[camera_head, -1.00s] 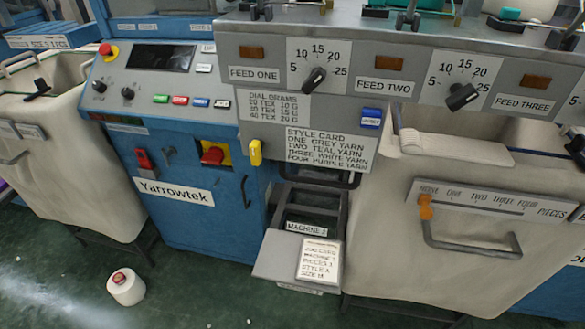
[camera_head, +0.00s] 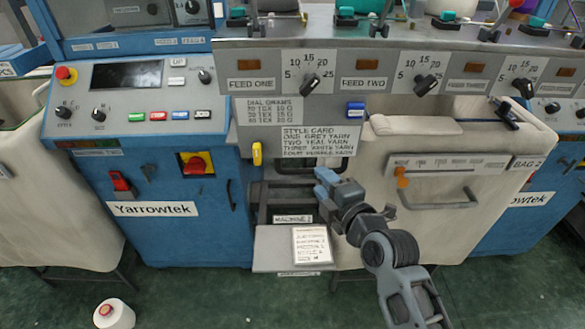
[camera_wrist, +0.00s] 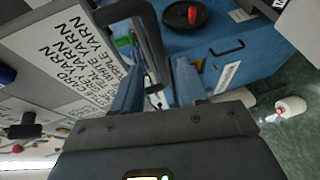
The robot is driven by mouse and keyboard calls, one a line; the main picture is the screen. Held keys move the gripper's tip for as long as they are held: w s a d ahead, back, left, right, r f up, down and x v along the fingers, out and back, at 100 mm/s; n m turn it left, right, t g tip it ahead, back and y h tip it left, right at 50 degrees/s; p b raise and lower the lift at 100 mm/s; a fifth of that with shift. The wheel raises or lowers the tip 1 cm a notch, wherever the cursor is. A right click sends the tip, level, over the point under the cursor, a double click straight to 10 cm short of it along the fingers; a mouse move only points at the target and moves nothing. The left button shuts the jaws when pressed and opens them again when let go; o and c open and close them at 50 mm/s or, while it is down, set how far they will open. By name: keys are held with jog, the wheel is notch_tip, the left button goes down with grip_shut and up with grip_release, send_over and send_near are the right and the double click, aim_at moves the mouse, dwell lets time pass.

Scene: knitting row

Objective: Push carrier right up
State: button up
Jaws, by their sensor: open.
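I cannot tell for certain which part is the carrier. A dark bar handle (camera_head: 341,165) sits under the style card (camera_head: 306,139), above the open slot of the middle machine. In the wrist view the handle (camera_wrist: 151,35) is a dark loop, and its lower end shows between my fingers. My gripper (camera_head: 322,182) is in front of the slot, just below the handle. In the wrist view my gripper (camera_wrist: 158,68) has its two bluish fingers apart, with nothing clearly held. Whether a finger touches the handle is unclear. My gripper hides part of the slot.
A tray (camera_head: 265,243) with a job card (camera_head: 311,245) juts out below the slot. A blue control cabinet (camera_head: 180,235) stands at left. A yarn cone (camera_head: 114,315) is on the floor.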

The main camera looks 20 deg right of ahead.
aim_at(310, 170)
jog(key=w, duration=0.2)
jog(key=w+p, duration=0.1)
jog(key=w, duration=0.1)
jog(key=w+f, duration=0.1)
jog(key=w, duration=0.1)
jog(key=shift+w+a+p, duration=0.15)
jog(key=shift+a+p, duration=0.2)
jog(key=shift+p, duration=0.05)
jog(key=shift+w+f, duration=0.2)
jog(key=shift+w, duration=0.45)
grip_shut()
